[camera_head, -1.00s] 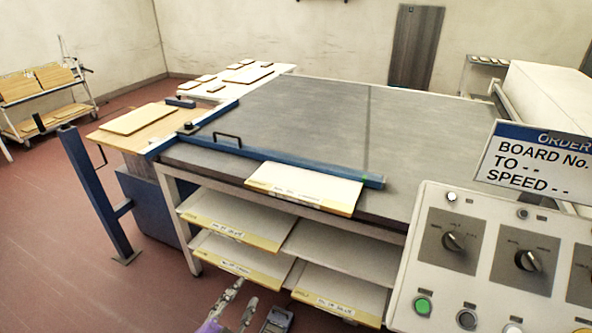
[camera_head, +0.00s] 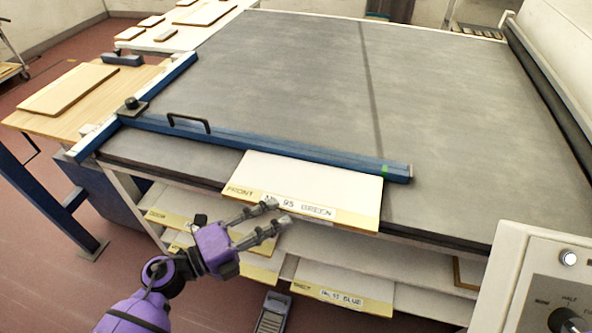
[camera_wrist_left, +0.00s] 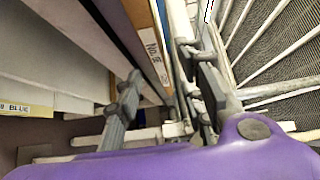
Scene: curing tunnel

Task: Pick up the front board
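The front board (camera_head: 320,182) is a white panel with a yellow edge strip marked FRONT and a label reading "93 GREEN". It lies at the near edge of the grey table (camera_head: 300,75), against the blue fence (camera_head: 270,147), and overhangs the edge slightly. My left gripper (camera_head: 277,212) is at the board's near edge, fingers pointing right and spread apart. In the left wrist view the labelled board edge (camera_wrist_left: 152,42) runs between the two open fingers (camera_wrist_left: 165,78); I cannot tell whether either touches it. My right gripper is not in view.
Shelves under the table hold more labelled boards, one marked BLUE (camera_head: 343,289). A control panel (camera_head: 540,285) stands at the right front. A wooden side table with a board (camera_head: 68,90) is at the left. A blue post (camera_head: 50,200) stands at front left.

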